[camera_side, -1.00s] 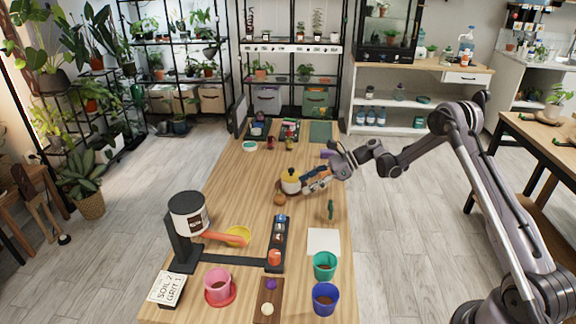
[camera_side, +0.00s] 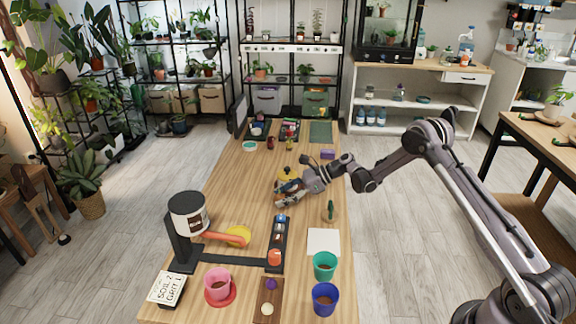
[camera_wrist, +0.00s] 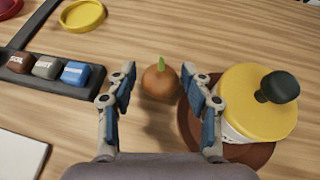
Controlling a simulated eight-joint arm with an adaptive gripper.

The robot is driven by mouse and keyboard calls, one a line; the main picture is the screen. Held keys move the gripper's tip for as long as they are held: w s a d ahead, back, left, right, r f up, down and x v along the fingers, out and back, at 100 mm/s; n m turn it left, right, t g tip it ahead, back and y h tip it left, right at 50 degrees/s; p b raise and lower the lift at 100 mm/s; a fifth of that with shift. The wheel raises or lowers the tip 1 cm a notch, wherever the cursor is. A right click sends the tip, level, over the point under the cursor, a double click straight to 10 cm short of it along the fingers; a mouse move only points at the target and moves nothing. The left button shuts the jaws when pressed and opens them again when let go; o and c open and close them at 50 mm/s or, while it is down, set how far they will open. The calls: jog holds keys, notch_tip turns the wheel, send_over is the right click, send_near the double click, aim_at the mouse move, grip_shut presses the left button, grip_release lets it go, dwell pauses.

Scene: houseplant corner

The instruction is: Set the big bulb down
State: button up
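The big bulb (camera_wrist: 160,84), round and brown with a green tip, rests on the wooden table in the wrist view. My gripper (camera_wrist: 159,75) has its two blue-padded fingers on either side of it, with a visible gap on each side. The gripper is open and holds nothing. In the side view my gripper (camera_side: 285,191) is low over the table and hides the bulb.
A yellow-lidded pot (camera_wrist: 262,105) on a brown saucer (camera_wrist: 245,155) stands close beside my right finger. A black rack with labelled blocks (camera_wrist: 45,68) lies to the left. A pink pot (camera_side: 217,283), teal pot (camera_side: 324,264) and blue pot (camera_side: 325,299) stand nearer the front.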

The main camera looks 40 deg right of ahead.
jog(key=shift+d+f, duration=0.1)
jog(key=shift+f, duration=0.05)
jog(key=c, duration=1)
notch_tip(320, 180, up, 4)
jog(key=shift+r, duration=0.25)
jog(key=v, duration=1.3)
send_over(249, 205)
jog(key=f, duration=0.5)
jog(key=shift+s+d+f, duration=0.2)
jog(key=shift+s+f, duration=0.05)
jog(key=shift+f, duration=0.05)
jog(key=shift+w+a+f, duration=0.15)
jog(key=shift+a+f, duration=0.1)
jog(key=shift+a, duration=0.05)
jog(key=shift+f, duration=1.95)
